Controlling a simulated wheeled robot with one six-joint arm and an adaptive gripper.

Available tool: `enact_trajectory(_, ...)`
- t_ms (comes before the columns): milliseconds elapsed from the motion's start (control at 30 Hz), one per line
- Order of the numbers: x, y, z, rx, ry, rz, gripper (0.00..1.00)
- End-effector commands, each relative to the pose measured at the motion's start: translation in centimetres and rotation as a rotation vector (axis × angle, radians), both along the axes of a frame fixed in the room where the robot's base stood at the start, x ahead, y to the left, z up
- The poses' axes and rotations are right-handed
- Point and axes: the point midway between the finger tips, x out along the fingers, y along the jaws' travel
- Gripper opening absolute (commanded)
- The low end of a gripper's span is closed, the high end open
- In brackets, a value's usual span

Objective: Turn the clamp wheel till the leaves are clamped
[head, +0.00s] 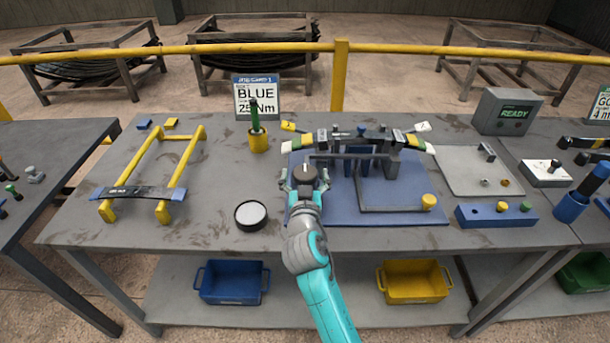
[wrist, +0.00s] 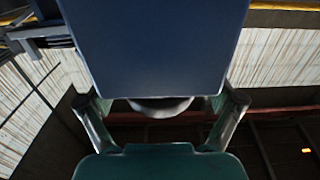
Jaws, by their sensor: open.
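The leaves (head: 408,141) lie as a dark stack with yellow-green and white ends across the fixture on the blue base plate (head: 390,213). The clamp wheel, a dark round knob with a pale mark on top (head: 304,172), is at the fixture's left front. My gripper (head: 305,184) is open at the wheel, one finger on each side; whether they touch it I cannot tell. In the wrist view my gripper (wrist: 163,112) has its fingers apart, with a grey rounded part between them, partly hidden by a large blue surface. Any gap between the leaves is too small to tell.
A grey bar (head: 392,208) with a yellow knob crosses the base plate. A yellow stand (head: 187,166) with a leaf is left; a round tin (head: 250,215) is close left of my arm. A green-handled tool (head: 255,120) stands in a yellow holder behind. A grey tray (head: 455,181) is right.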

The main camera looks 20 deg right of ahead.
Motion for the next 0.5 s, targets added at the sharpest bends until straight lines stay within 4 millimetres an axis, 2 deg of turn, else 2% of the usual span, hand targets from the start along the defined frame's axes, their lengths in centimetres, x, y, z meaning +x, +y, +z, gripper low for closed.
enact_trajectory(200,0.03,-0.01,-0.01,0.000,0.000,0.000,0.92)
enact_trajectory(233,0.03,-0.01,-0.01,0.000,0.000,0.000,0.90)
enact_trajectory(467,0.01,0.00,-0.01,0.000,0.000,0.000,0.32)
enact_trajectory(500,0.01,0.00,-0.01,0.000,0.000,0.000,0.31)
